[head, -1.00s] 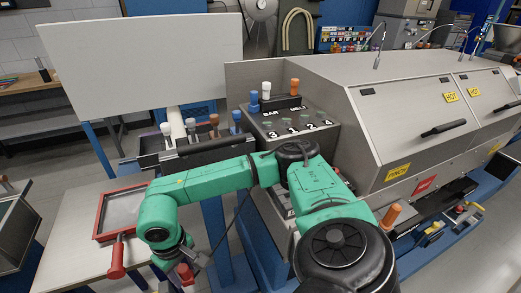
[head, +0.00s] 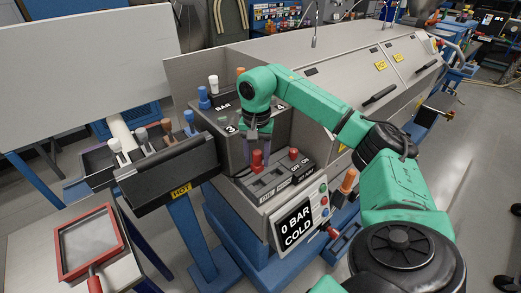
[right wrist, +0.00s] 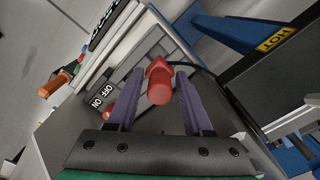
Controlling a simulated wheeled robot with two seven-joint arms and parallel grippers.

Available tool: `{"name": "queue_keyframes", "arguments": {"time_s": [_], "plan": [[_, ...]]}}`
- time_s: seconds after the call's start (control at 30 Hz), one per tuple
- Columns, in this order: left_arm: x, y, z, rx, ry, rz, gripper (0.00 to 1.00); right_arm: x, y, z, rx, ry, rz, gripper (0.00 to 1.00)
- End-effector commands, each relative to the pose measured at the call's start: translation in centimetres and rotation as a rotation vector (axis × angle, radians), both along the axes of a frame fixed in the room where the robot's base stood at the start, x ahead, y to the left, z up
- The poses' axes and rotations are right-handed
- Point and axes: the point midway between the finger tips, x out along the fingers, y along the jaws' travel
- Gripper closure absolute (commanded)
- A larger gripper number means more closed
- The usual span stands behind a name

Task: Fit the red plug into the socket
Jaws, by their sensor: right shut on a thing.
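The red plug (head: 257,163) is upright in my right gripper (head: 257,142), above the grey panel (head: 302,174) on the front of the machine. In the right wrist view the plug (right wrist: 159,87) is between the purple fingers of the gripper (right wrist: 158,80), with a dark cord behind it. The gripper is shut on it. Dark recesses (head: 262,184) lie in the panel just below the plug. I cannot tell which is the socket, or whether the plug touches the panel. My left gripper is out of view.
A red knob (head: 294,153) stands beside the OFF/ON label, close right of the plug. A screen (head: 297,224) reads 0 BAR COLD. A black holder marked HOT (head: 170,175) with several handles stands close left. A red-framed tray (head: 119,240) lies at lower left.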

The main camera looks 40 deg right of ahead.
Motion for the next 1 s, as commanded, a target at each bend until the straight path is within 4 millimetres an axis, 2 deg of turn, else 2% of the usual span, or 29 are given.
{"name": "queue_keyframes", "arguments": {"time_s": [0.1,0.47,0.8,1.0], "plan": [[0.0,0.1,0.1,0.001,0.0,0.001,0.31,0.0,-0.6,0.6,-0.001,0.001,-0.033,1.0],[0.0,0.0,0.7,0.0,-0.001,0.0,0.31,-0.1,-0.4,0.8,-0.001,0.001,-0.037,1.0],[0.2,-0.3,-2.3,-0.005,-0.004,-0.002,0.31,-0.1,-0.4,-3.6,-0.001,0.001,-0.037,1.0],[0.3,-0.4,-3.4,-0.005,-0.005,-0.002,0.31,-0.1,-0.4,-5.3,-0.001,0.001,-0.036,1.0]]}}
